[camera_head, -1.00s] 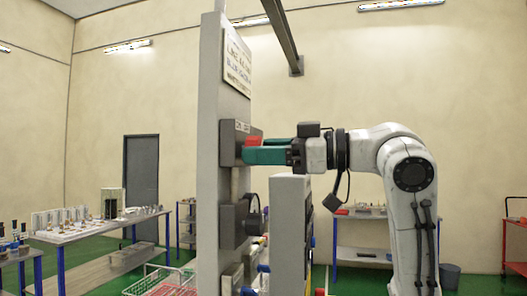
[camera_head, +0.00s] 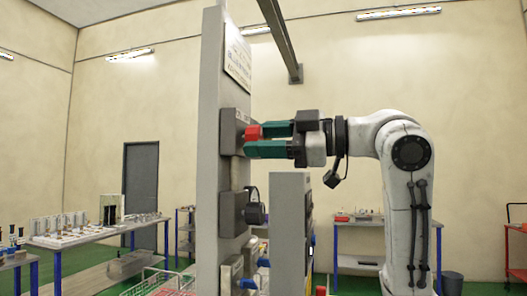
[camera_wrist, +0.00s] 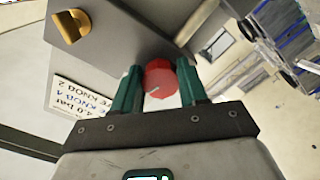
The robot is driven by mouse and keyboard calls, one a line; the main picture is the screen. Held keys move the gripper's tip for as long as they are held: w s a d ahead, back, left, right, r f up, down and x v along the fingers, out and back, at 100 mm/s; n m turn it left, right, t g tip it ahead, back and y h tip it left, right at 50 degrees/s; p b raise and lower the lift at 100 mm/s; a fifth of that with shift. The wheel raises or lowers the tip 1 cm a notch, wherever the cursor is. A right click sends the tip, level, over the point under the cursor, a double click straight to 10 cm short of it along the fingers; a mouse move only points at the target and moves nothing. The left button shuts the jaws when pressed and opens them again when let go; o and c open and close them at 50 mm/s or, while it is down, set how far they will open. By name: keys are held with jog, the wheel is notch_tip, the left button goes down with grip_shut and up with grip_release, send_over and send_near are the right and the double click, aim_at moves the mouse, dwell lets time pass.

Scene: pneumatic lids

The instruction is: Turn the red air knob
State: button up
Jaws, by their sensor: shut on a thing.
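The red air knob (camera_head: 253,133) sticks out from a dark box (camera_head: 231,129) on the tall grey panel (camera_head: 209,170). In the wrist view the red knob (camera_wrist: 161,84) sits between two green fingers, with a pale mark on its face. My gripper (camera_head: 262,139) reaches in from the right, one green finger above and one below in the head view, with the fingertips at the knob. It is shut on the red knob. The finger tips partly cover the knob's sides.
A black round handle (camera_head: 256,208) sits on a lower box of the panel, with a blue lever (camera_head: 262,262) below. A grey post (camera_head: 290,230) stands just under my gripper. A sign (camera_head: 238,62) is above. A brass-coloured knob (camera_wrist: 72,28) shows in the wrist view.

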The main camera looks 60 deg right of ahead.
jog(key=n+b, duration=0.4)
jog(key=n, duration=0.8)
jog(key=shift+r+b, duration=0.2)
jog(key=shift+b, duration=0.1)
jog(key=shift+n, duration=0.3)
jog(key=o, duration=1.1)
jog(key=shift+c, duration=0.2)
jog(key=b+v, duration=0.2)
jog(key=v, duration=0.8)
jog(key=shift+s+d, duration=0.2)
jog(key=shift+s, duration=0.15)
jog(key=shift+r, duration=0.1)
